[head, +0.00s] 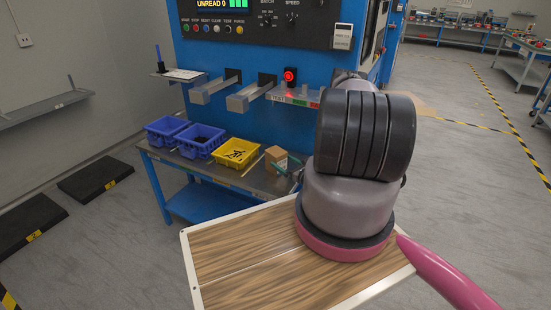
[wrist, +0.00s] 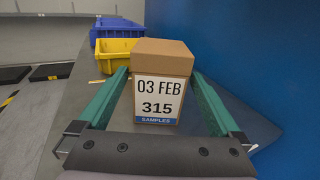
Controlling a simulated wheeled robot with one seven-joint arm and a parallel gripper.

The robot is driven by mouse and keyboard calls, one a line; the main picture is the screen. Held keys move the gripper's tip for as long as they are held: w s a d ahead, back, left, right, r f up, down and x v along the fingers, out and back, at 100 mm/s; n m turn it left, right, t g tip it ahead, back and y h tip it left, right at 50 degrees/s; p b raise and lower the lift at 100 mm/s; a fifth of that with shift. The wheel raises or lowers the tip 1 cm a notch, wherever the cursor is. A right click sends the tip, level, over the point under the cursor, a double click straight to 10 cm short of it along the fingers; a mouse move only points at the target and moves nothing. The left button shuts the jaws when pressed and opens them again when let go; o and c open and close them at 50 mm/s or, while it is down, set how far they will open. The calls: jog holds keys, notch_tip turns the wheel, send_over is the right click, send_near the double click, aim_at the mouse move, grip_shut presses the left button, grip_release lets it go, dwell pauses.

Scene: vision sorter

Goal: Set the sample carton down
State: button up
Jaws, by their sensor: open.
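The sample carton (wrist: 161,82) is a small brown box with a white label reading "03 FEB 315 SAMPLES". In the head view the carton (head: 276,158) stands upright on the metal bench (head: 232,176), to the right of the yellow bin. My gripper (wrist: 162,87) is open, with one green finger on each side of the carton. A gap shows between the fingers and the carton's sides in the wrist view. In the head view my gripper (head: 288,167) is partly hidden behind my own arm.
A yellow bin (head: 237,153) and two blue bins (head: 201,141) stand left of the carton on the bench. The blue machine panel (wrist: 237,60) rises close on the right in the wrist view. A wood-topped surface (head: 235,250) is in front.

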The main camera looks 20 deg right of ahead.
aim_at(276, 153)
jog(key=v, duration=0.4)
jog(key=shift+s, duration=0.15)
notch_tip(276, 153, up, 7)
jog(key=g, duration=0.4)
jog(key=shift+h, duration=0.5)
jog(key=x, duration=0.4)
jog(key=shift+w+f, duration=0.3)
jog(key=shift+f, duration=0.15)
jog(key=shift+f+x, duration=0.2)
jog(key=shift+x, duration=1.15)
jog(key=shift+f+x, duration=0.2)
jog(key=shift+x, duration=1.15)
jog(key=shift+s, duration=0.15)
jog(key=shift+c, duration=0.3)
grip_shut()
